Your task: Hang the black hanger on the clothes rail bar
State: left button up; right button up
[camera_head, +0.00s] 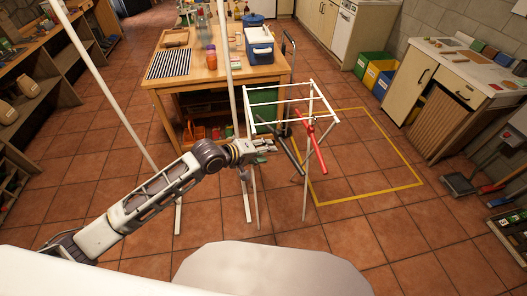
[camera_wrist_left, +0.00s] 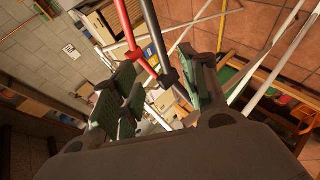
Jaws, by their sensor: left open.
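The black hanger (camera_head: 290,150) hangs slanted from the front of a low white rack, beside a red hanger (camera_head: 318,150). My left gripper (camera_head: 268,147) is open and empty just left of the black hanger. In the left wrist view, the black hanger (camera_wrist_left: 162,45) runs between the open fingers of my left gripper (camera_wrist_left: 162,95), with the red hanger (camera_wrist_left: 128,30) close by; contact cannot be told. Tall white posts (camera_head: 226,70) that look like the clothes rail stand at left; its bar is not clearly visible. My right gripper is out of view.
The white rack (camera_head: 290,86) stands partly inside a yellow floor outline (camera_head: 365,197). A wooden table (camera_head: 185,82) with a blue cooler (camera_head: 260,50) and jars is behind it. Shelves line the left; a cabinet (camera_head: 440,95) is at right. Tiled floor right of the rack is free.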

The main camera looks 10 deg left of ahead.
aim_at(287, 148)
pick_arm(q)
jog(key=shift+w+f, duration=0.1)
dwell(0.4)
jog(key=shift+x, duration=6.8)
grip_shut()
jog(key=shift+s+d+r+p, duration=0.1)
jog(key=shift+r+p, duration=0.45)
jog(key=shift+p, duration=0.1)
jog(key=shift+s+d+r+p, duration=0.1)
jog(key=shift+s+r+p, duration=0.05)
jog(key=shift+r+p, duration=0.45)
jog(key=shift+s+d+f+p, duration=0.1)
jog(key=shift+s+d+p, duration=0.65)
jog(key=shift+s+p, duration=0.35)
jog(key=shift+s+d+p, duration=0.75)
jog(key=shift+s+p, duration=0.3)
